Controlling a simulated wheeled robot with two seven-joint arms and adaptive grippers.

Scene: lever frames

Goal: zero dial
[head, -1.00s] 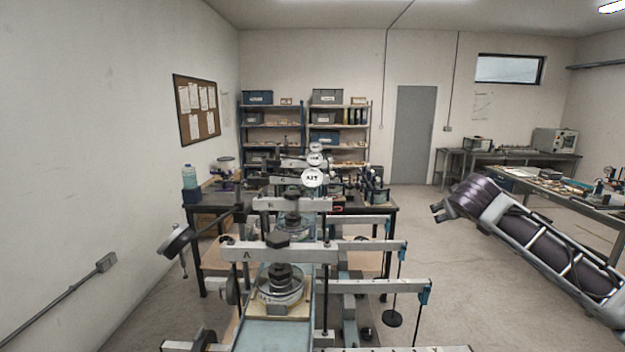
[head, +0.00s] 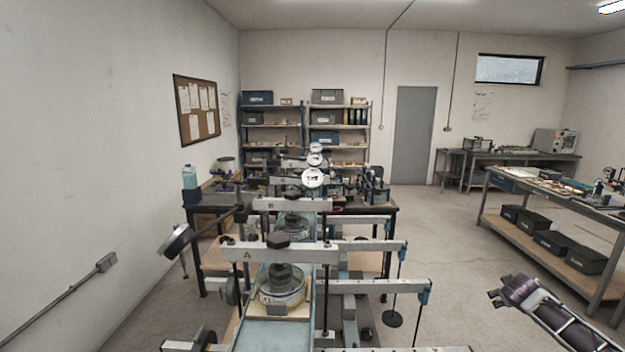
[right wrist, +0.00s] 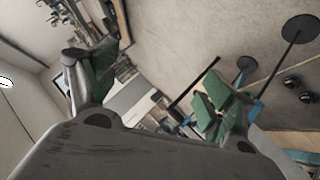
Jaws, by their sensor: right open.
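Several round white dials stand in a row going away from me in the head view. The nearest dial (head: 313,178) is largest, with a second dial (head: 315,160) and a third dial (head: 315,147) behind it. Their needles are too small to read. The nearest lever frame, marked A (head: 280,253), stands in front with a round cell (head: 282,292) under its beam. My right gripper (head: 497,297) is low at the right, open and empty, well apart from the dials. Its two green-padded fingers spread wide in the right wrist view (right wrist: 158,88). My left gripper is out of view.
Long lever arms with a hanging round weight (head: 392,319) stick out right of the frames. A dark table (head: 205,203) stands behind, with shelves (head: 272,107) at the back wall. A workbench (head: 570,195) stands at the right. Floor between frames and bench is clear.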

